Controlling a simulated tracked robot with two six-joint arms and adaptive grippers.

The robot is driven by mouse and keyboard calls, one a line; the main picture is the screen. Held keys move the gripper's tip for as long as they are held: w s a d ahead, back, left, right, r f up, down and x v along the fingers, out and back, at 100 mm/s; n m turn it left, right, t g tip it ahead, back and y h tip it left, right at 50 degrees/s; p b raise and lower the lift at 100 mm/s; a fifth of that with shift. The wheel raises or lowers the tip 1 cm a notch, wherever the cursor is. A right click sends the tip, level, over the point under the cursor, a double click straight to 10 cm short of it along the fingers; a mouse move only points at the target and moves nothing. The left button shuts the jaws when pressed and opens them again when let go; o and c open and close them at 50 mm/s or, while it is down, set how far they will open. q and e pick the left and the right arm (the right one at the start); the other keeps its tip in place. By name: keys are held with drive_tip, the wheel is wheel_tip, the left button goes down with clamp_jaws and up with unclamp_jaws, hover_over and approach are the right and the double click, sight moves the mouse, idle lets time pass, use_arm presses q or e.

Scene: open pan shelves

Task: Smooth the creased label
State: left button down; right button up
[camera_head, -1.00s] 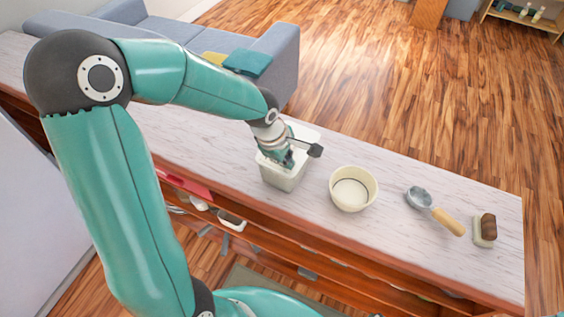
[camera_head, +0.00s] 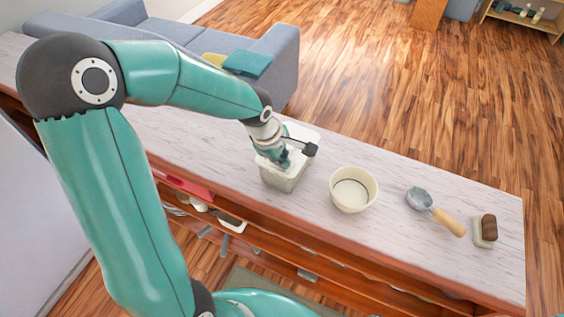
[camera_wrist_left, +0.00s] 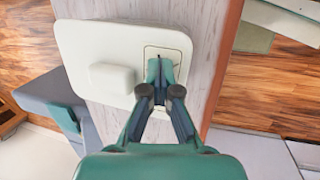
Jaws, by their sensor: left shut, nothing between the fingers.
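A white lidded container (camera_head: 281,180) stands on the counter, partly hidden behind my left gripper. In the left wrist view its pale lid (camera_wrist_left: 86,40) has a raised knob (camera_wrist_left: 112,77) and a thin-outlined label (camera_wrist_left: 170,54) near one edge. A short dark line shows on the label just beyond the fingertips; I cannot tell whether it is a crease. My left gripper (camera_head: 283,164) is shut and empty, pointing down over the lid. In the left wrist view its fingertips (camera_wrist_left: 160,72) overlap the label; contact is unclear. My right gripper is not in view.
To the right on the counter (camera_head: 400,250) are a cream bowl (camera_head: 353,203), a metal scoop (camera_head: 420,198) with a wooden handle, and a brown-topped brush or block (camera_head: 489,228). Open shelves (camera_head: 270,255) lie below the front edge. A grey sofa (camera_head: 190,38) stands behind.

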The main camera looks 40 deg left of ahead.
use_arm(q)
drive_tip(key=shift+s+a, duration=0.15)
drive_tip(key=shift+a, duration=0.25)
drive_tip(key=shift+s+a, duration=0.15)
drive_tip(key=shift+a, duration=0.75)
drive_tip(key=shift+a, duration=0.1)
drive_tip(key=shift+s+a, duration=0.1)
drive_tip(key=shift+a, duration=0.65)
drive_tip(key=shift+a, duration=0.1)
drive_tip(key=shift+s+a, duration=0.1)
drive_tip(key=shift+a, duration=0.3)
